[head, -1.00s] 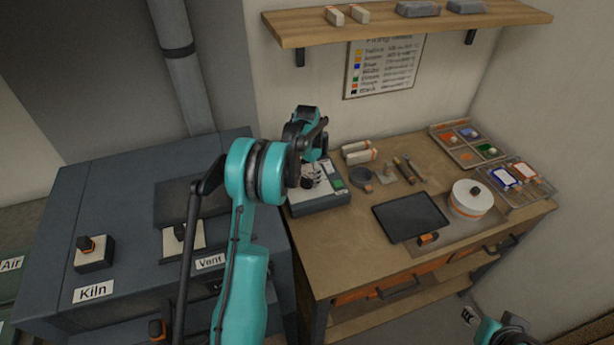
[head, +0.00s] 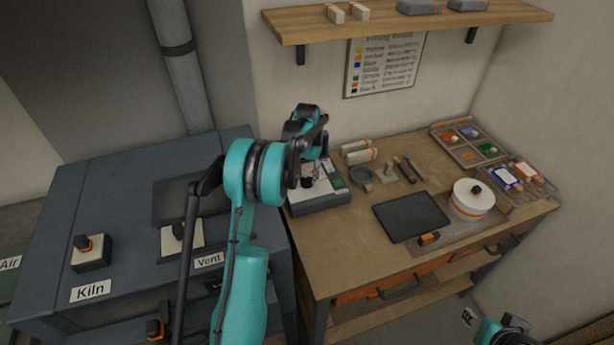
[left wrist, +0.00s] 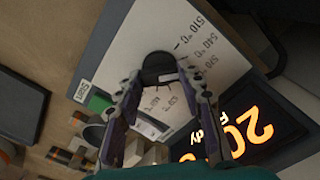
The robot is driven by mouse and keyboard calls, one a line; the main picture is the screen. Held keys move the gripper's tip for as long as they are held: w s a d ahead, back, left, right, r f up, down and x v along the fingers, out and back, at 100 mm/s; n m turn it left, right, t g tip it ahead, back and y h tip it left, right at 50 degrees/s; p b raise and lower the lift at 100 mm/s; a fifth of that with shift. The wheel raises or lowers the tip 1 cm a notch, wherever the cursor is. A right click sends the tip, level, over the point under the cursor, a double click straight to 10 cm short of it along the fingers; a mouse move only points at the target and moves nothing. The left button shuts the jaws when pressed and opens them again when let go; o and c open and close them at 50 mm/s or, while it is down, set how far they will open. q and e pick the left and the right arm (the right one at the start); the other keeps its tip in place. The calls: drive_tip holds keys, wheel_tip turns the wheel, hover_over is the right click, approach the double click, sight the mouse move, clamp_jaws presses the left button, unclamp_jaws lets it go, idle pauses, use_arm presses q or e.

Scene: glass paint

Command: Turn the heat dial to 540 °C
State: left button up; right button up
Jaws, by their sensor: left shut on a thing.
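The heat dial is a round black knob (left wrist: 158,68) on the pale scale face (left wrist: 128,38) of a small control box (head: 322,203) at the bench's left end. In the left wrist view the scale shows 510 °C and 540 °C marks to the right of the knob. My left gripper (left wrist: 157,82) reaches over the box and is shut on the knob, a fingertip on either side. The fingers hide part of the knob, and I cannot tell its exact setting. A dark display (left wrist: 240,125) shows orange digits, partly hidden. Only part of my right arm shows at the bottom right.
The grey kiln (head: 120,200) with its knobs stands left of the bench. On the bench are a black tablet-like plate (head: 411,216), a round white pot (head: 472,200), brushes and paint trays (head: 520,180). A shelf (head: 410,20) hangs above.

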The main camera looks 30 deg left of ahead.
sight(307, 177)
use_arm(q)
drive_tip(key=shift+n, duration=1)
drive_tip(key=o, duration=1.2)
drive_tip(key=shift+c, duration=0.2)
wheel_tip(307, 177, up, 12)
